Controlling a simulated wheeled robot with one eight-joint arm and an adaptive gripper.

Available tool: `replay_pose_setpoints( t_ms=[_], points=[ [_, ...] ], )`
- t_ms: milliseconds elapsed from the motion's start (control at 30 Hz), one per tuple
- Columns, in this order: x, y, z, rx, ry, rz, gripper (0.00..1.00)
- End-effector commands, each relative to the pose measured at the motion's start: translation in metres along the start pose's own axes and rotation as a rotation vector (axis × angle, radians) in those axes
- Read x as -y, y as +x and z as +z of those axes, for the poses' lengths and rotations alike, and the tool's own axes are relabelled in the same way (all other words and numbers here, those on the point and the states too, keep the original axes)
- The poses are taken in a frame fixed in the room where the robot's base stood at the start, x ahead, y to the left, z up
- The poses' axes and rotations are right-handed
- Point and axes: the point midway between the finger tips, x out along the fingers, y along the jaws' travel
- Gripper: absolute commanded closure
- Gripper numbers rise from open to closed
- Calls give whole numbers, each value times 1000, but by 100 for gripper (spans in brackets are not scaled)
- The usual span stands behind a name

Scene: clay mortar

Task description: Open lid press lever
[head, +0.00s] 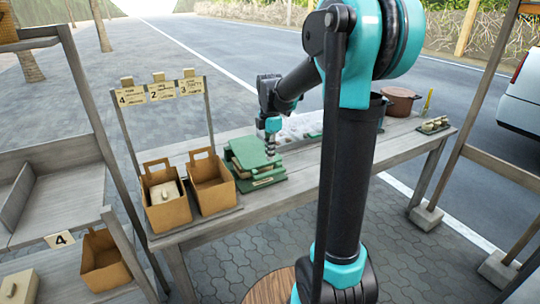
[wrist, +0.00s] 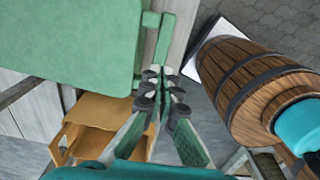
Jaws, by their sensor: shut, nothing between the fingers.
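The green press (head: 255,165) stands on the wooden table, with a flat green lid on top that looks slightly tilted. In the wrist view the broad green lid (wrist: 75,40) fills the upper left. A narrow green bar (wrist: 164,42), which looks like the lever, stands beside the lid's right edge with a small tab between them. My gripper (head: 271,148) is over the press's right side. In the wrist view my gripper (wrist: 164,78) is shut and empty, its fingertips close to the bar's near end. I cannot tell whether they touch it.
Two cardboard boxes (head: 211,190) stand left of the press, one holding a pale block. Number signs (head: 160,92) stand behind them. A brown pot (head: 401,101) and a tray of small pieces (head: 434,126) are at the table's right end. Shelving (head: 55,190) is at left.

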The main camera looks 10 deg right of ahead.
Motion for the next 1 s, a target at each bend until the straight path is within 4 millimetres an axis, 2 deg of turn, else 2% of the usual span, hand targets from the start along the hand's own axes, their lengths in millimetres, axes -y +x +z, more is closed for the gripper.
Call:
replay_pose_setpoints(
  t_ms=[33, 167, 333, 433, 567, 667, 767, 1000],
  points=[
    [0, 0, 0, 0, 0, 0, 99],
    [-1, -10, 0, 0, 0, 1, 83],
    [-2, -58, 1, 0, 0, 5, 62],
    [0, -84, 0, 0, 0, 8, 60],
    [2, -101, 0, 0, 0, 9, 60],
    [2, -98, 0, 0, 0, 10, 60],
    [2, -86, 0, 0, 0, 10, 60],
    [1, -40, 0, 0, 0, 10, 60]
  ],
)
